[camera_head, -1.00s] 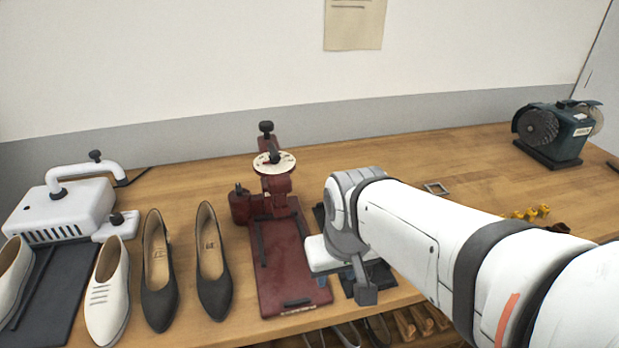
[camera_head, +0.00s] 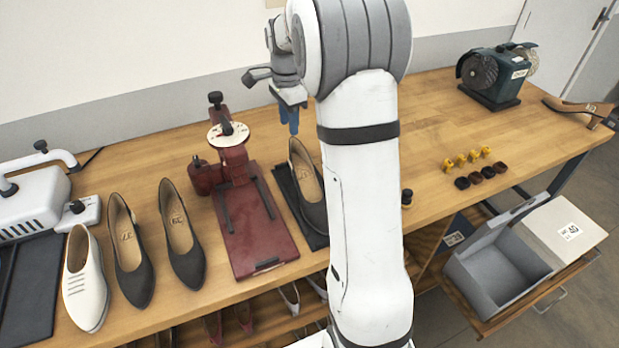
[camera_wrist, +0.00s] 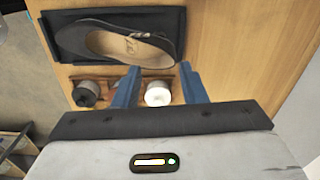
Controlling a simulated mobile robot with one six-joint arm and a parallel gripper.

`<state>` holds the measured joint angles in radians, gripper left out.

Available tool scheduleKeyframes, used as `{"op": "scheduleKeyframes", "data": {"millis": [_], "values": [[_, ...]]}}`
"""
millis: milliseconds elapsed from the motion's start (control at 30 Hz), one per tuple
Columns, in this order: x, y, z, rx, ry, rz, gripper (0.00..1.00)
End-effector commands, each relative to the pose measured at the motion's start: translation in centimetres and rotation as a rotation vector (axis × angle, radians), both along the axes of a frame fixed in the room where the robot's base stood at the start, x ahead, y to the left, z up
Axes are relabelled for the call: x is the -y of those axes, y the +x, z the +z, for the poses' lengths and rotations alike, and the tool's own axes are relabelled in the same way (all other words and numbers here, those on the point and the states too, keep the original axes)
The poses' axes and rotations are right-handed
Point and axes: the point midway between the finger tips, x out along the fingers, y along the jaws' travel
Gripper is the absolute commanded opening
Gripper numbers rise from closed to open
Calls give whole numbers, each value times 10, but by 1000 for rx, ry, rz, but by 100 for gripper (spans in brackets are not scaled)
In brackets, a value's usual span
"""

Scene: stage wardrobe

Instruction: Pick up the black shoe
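A black shoe (camera_head: 309,190) lies on a dark mat (camera_head: 291,196) right of the red stand, partly hidden by my arm. In the wrist view the shoe (camera_wrist: 130,44) lies lengthwise across the mat (camera_wrist: 68,42), beyond my fingertips. Two more dark shoes, one at the left (camera_head: 130,257) and one nearer the stand (camera_head: 183,240), stand side by side on the bench. My gripper (camera_head: 289,120) is above the bench behind the mat, blue fingers pointing down. In the wrist view my gripper (camera_wrist: 160,82) has its fingers apart with nothing between them, clear of the shoe.
A red stand (camera_head: 265,235) with a round dial is left of the mat. A white shoe (camera_head: 86,282) and white machine (camera_head: 35,208) are further left. A green grinder (camera_head: 497,75), yellow pieces (camera_head: 467,158) and a grey bin (camera_head: 497,270) are right. Two round knobs (camera_wrist: 158,94) show near my fingers.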

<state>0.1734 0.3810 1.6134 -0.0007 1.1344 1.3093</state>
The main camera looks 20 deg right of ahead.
Motion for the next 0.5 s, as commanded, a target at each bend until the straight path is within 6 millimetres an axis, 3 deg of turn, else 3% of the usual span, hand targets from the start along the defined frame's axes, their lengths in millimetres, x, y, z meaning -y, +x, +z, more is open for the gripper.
{"op": "scheduleKeyframes", "data": {"millis": [133, 500], "values": [[9, 13, -7, -12, 3, -84, 38], [12, 17, -48, -16, 4, -97, 38]]}}
